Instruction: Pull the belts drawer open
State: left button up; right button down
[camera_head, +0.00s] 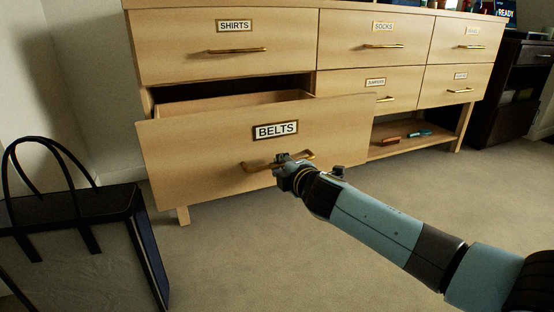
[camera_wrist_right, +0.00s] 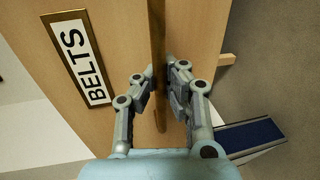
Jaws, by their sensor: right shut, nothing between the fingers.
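The belts drawer (camera_head: 200,150), light wood with a BELTS label (camera_head: 275,130), stands pulled out from the dresser, and part of its inside shows above its front. Its brass handle (camera_head: 254,166) runs across the front below the label. My right gripper (camera_head: 284,167) is at the middle of this handle, shut with nothing held. In the right wrist view my right gripper's fingertips (camera_wrist_right: 160,80) are at the handle (camera_wrist_right: 157,30); I cannot tell whether they touch it. The BELTS label (camera_wrist_right: 82,58) shows left of them. My left gripper is out of view.
The SHIRTS drawer (camera_head: 170,50) above and the SOCKS drawer (camera_head: 345,35) to its right are closed. A dark-edged bag (camera_head: 150,240) with loop handles stands on the floor at left. Small items lie on the low shelf (camera_head: 420,142). Carpet before the dresser is clear.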

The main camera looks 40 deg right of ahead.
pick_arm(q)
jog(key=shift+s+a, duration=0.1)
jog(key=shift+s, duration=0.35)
pick_arm(e)
jog(key=shift+v, duration=0.9)
jog(key=shift+f, duration=0.2)
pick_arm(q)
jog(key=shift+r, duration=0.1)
pick_arm(e)
jog(key=c, duration=1.4)
grip_release()
jog(key=shift+s, duration=0.1)
jog(key=v, duration=1.2)
